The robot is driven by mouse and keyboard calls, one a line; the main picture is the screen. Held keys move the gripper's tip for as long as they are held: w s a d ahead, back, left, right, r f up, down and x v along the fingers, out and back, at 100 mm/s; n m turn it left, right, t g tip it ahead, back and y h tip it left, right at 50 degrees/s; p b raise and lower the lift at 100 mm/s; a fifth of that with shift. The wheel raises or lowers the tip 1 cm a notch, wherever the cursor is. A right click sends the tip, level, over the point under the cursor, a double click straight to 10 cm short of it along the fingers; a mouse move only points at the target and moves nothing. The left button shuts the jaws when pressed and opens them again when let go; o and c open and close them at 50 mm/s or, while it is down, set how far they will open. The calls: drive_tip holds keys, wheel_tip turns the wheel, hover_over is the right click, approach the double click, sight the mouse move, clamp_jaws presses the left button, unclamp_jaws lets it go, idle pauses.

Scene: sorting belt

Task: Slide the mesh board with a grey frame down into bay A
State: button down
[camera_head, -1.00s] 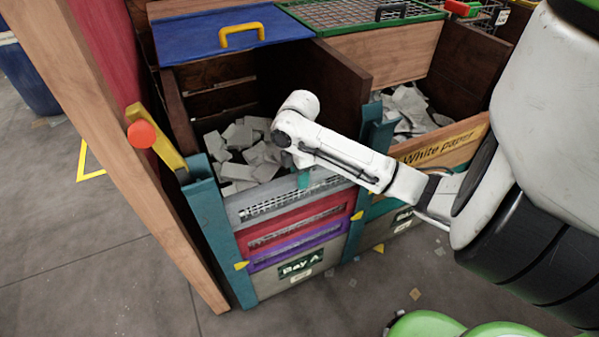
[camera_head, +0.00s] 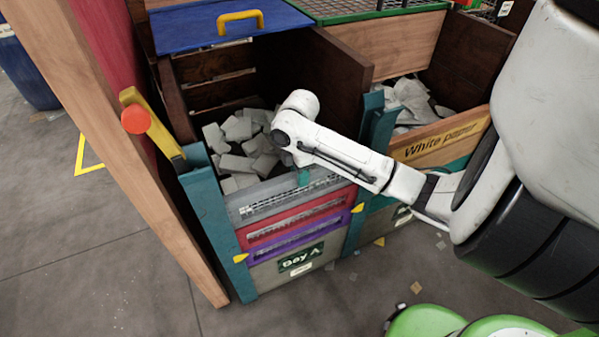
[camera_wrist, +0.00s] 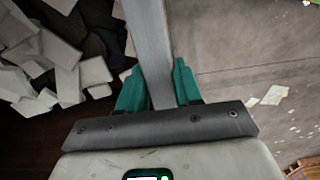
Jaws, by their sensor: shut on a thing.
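The mesh board with a grey frame (camera_head: 285,203) stands upright between the teal posts at the front of bay A, just above a red-framed board (camera_head: 297,223). I see no clear gap between the two. My gripper (camera_head: 304,178) is at the middle of the grey board's top edge, seen only as a bit of teal finger beside my white arm. In the wrist view its teal fingers (camera_wrist: 160,88) are shut on the grey frame bar (camera_wrist: 150,40), one on each side. Bay A carries a green "Bay A" sign (camera_head: 301,257) low on its front.
A purple-framed board (camera_head: 297,240) sits below the red one. Pale blocks (camera_head: 240,140) fill the bay behind. A wooden panel (camera_head: 120,150) and a yellow handle with an orange knob (camera_head: 136,119) stand at left. A "White paper" bay (camera_head: 438,143) adjoins at right.

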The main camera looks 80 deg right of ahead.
drive_tip(key=c, duration=0.7)
unclamp_jaws()
drive_tip(key=shift+f, duration=0.15)
wheel_tip(320, 180, up, 11)
drive_tip(key=shift+f+p, duration=0.1)
drive_tip(key=shift+p, duration=1.15)
